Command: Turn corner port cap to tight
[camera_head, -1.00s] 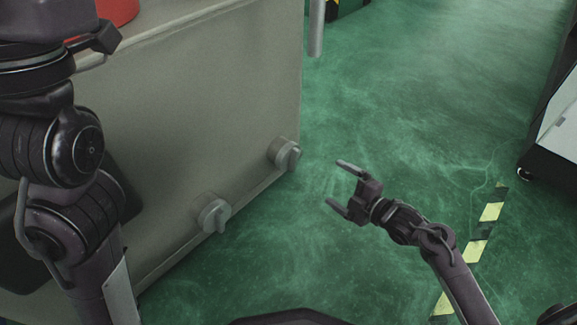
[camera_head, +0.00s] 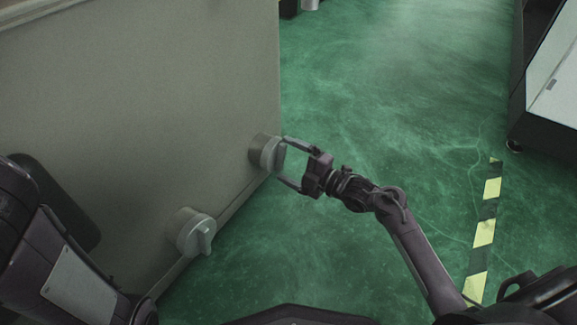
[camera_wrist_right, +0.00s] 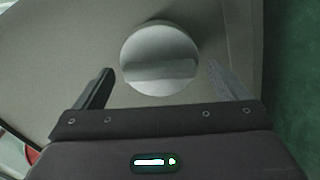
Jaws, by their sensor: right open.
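The corner port cap (camera_head: 264,152) is a round grey cap with a raised grip bar, low on the grey cabinet wall near its right corner. In the right wrist view the cap (camera_wrist_right: 160,58) faces me, its bar lying roughly level. My right gripper (camera_head: 284,163) is open, with its fingers on either side of the cap in the head view. In the wrist view the fingertips (camera_wrist_right: 159,80) stand left and right of the cap, with gaps showing. I cannot tell whether they touch it. My left arm shows at the left edge; its gripper is out of view.
A second similar cap (camera_head: 190,232) sits lower left on the same wall (camera_head: 150,100). Green floor (camera_head: 390,110) is open to the right, with a yellow-black striped line (camera_head: 484,232). A dark-based white machine (camera_head: 555,90) stands at the far right.

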